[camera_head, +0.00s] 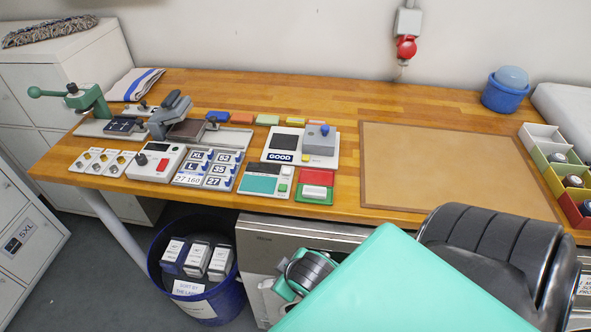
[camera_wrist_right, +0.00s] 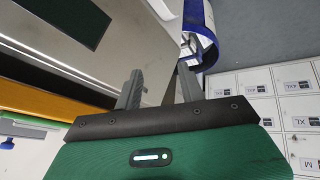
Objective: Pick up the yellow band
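A small yellow piece (camera_head: 295,121), which looks like the yellow band, lies on the wooden bench in a row of coloured pieces near the back. It is small here, and its exact shape cannot be told. My right gripper (camera_wrist_right: 160,82) shows in the right wrist view with its two grey fingers apart and nothing between them. In the head view my right arm hangs in front of the bench, below its top and away from the yellow piece; its fingers cannot be made out there. My left gripper is not in view.
The row also holds blue, orange, green and red pieces. Devices and a lever press (camera_head: 88,98) crowd the bench's left half. A brown mat (camera_head: 450,170) lies bare at right, beside coloured bins (camera_head: 553,178). A blue bin (camera_head: 214,312) and a metal cabinet (camera_head: 262,240) stand below.

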